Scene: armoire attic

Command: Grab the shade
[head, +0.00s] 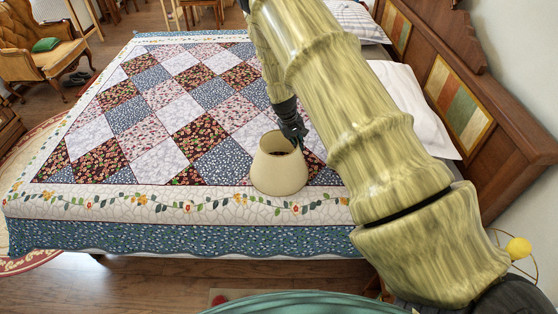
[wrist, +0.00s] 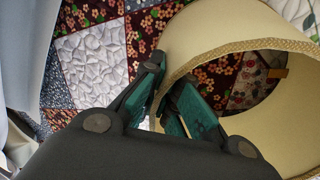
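The shade (head: 279,168) is a cream, tapered lampshade standing upright on the bed quilt near its front edge, with its narrower open end up. In the wrist view the shade (wrist: 293,135) fills the right side, with a braided trim along its rim and the quilt showing through it. My gripper (head: 296,138) is at the shade's far upper rim. In the wrist view my gripper's fingers (wrist: 168,78) are close together, one outside the shade and one inside its opening, with the wall between them. I cannot tell whether both pads press on it.
The bed's patchwork quilt (head: 160,157) lies flat and clear to the left. Pillows (head: 412,100) and the wooden headboard (head: 503,140) are at the right. A tan armchair (head: 42,52) with a green cushion stands at the far left. Wooden floor shows in front.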

